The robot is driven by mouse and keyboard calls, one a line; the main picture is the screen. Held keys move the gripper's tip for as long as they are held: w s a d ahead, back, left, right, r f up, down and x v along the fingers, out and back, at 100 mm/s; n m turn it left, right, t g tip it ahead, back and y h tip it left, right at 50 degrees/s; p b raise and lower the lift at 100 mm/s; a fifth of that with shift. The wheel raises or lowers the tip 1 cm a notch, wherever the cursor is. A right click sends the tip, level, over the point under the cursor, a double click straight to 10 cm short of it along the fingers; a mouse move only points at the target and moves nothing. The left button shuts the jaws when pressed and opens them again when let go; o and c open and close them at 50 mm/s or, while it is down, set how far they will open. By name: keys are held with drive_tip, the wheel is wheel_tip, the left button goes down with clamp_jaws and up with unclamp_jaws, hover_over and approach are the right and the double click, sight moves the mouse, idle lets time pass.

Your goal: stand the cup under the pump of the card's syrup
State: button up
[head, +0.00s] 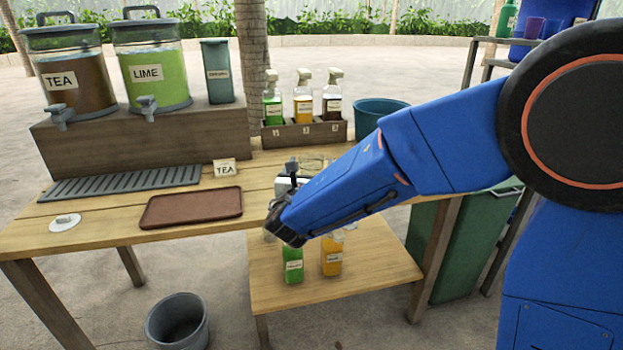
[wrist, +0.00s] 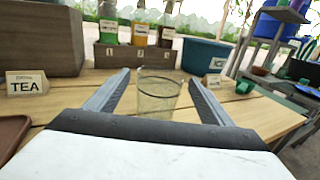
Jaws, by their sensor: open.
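A clear glass cup (wrist: 158,97) stands upright on the table, between the two open fingers of my gripper (wrist: 160,82) in the wrist view. I cannot tell whether the fingers touch it. In the head view my arm mostly hides the cup. A wooden rack (head: 303,133) marked 1, 2 and 3 stands behind it, with a green bottle (head: 272,108) at 1, an orange bottle (head: 303,108) at 2 and a dark brown bottle (head: 332,106) at 3. A card (head: 224,168) reads TEA. Another small card (wrist: 213,82), illegible, stands right of the cup.
Tea (head: 75,85) and lime (head: 150,68) dispensers stand on a wooden riser (head: 150,140) at left. A brown tray (head: 192,207) and drip grate (head: 120,183) lie before it. A teal bucket (head: 380,107) stands right of the rack. Two bottles stand on the lower shelf (head: 375,265).

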drive_tip(key=shift+w+d, duration=0.1)
drive_tip(key=shift+w, duration=0.95)
drive_tip(key=c, duration=1.5)
